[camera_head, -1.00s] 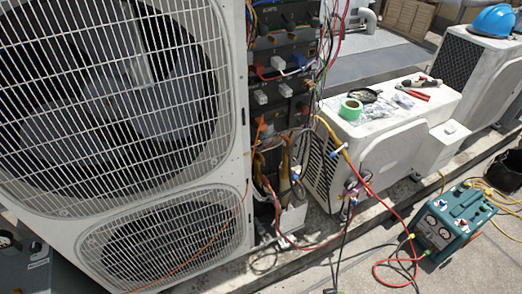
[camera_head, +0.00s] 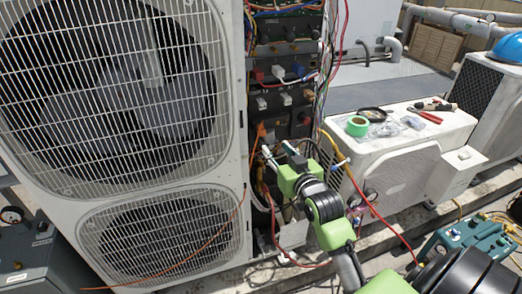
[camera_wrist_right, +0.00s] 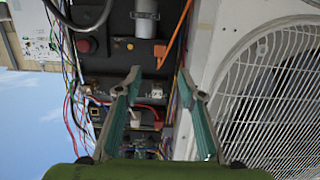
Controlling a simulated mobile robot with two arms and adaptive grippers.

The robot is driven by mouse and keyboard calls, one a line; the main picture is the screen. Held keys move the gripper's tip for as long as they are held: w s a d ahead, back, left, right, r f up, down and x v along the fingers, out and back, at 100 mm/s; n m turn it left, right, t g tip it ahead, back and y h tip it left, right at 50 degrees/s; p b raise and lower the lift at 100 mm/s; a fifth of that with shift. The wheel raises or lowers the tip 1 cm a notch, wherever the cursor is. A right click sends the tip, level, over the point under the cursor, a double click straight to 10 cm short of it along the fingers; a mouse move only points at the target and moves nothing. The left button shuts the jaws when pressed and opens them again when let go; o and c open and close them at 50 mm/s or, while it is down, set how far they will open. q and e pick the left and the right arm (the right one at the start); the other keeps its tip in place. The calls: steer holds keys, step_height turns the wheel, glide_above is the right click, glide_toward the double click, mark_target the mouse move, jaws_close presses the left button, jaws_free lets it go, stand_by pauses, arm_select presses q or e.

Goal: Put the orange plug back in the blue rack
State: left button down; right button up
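An orange plug (camera_head: 261,130) with an orange cord sits at the left edge of the open cabinet beside the big fan unit. In the right wrist view a long orange piece (camera_wrist_right: 174,42) shows beyond the fingertips, near the white housing. The dark panel (camera_head: 284,78) inside the cabinet carries rows of connectors; I cannot make out a clearly blue rack. My right gripper (camera_head: 273,156) is in front of the cabinet, just below the orange plug. In the wrist view its two teal fingers (camera_wrist_right: 165,83) stand apart with nothing held between them. My left gripper is out of view.
Loose wires (camera_head: 325,75) hang along the cabinet's right side. A white condenser (camera_head: 395,165) with green tape (camera_head: 357,126) and tools on top stands to the right. A teal gauge machine (camera_head: 470,240) is at the lower right. The fan grille (camera_head: 110,90) borders the cabinet on the left.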

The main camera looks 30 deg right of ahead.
mark_target(263, 133)
steer(key=p+x, duration=0.1)
steer(key=x, duration=1.2)
steer(key=shift+w+f, duration=0.1)
steer(key=shift+w, duration=0.3)
jaws_close()
